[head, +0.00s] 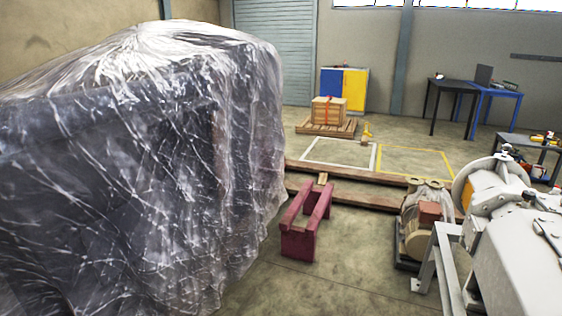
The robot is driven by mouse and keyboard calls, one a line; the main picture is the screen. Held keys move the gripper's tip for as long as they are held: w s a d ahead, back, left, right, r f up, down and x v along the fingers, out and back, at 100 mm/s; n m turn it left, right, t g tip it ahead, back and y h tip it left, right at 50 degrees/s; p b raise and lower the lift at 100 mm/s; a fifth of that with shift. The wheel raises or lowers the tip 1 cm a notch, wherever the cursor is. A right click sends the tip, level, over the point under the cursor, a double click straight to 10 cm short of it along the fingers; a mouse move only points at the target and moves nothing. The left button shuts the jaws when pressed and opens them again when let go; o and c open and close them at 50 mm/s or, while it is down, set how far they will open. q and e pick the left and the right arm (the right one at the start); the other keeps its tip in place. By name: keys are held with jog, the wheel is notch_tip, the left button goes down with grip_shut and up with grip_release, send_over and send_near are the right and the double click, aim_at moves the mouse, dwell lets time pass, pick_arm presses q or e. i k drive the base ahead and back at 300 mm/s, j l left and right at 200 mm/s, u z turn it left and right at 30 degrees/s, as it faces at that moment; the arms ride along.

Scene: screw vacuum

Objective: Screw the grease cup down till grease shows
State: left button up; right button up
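No grease cup can be made out in the head view. A pale grey machine (525,262) with a round disc-like part (464,185) stands at the right edge, cut off by the frame. Small fittings on its top are too small to tell apart. Neither of my grippers is in view.
A large bulk under clear plastic sheeting (140,170) fills the left. A dark red stand (304,224) and a brown motor-like unit (425,222) are on the floor, with long beams (350,195) behind. A boxed pallet (327,127), cabinet (343,88) and tables (452,87) stand farther back.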

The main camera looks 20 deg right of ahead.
aim_at(528, 196)
jog(key=i+z, duration=0.15)
jog(key=z, duration=0.3)
jog(key=i+z, duration=0.15)
jog(key=z, duration=0.3)
jog(key=i+j+z, duration=0.1)
jog(key=z, duration=0.4)
jog(key=i+j+z, duration=0.15)
jog(key=z, duration=0.3)
jog(key=i+j+z, duration=0.1)
jog(key=z, duration=0.35)
jog(key=i+j+z, duration=0.15)
jog(key=j+z, duration=0.15)
jog(key=z, duration=0.15)
jog(key=i+j+z, duration=0.15)
jog(key=j+z, duration=0.15)
jog(key=z, duration=0.15)
jog(key=i+j+z, duration=0.1)
jog(key=j+z, duration=0.6)
jog(key=j, duration=0.2)
jog(key=j+z, duration=0.4)
jog(key=i+j, duration=0.05)
jog(key=j, duration=0.05)
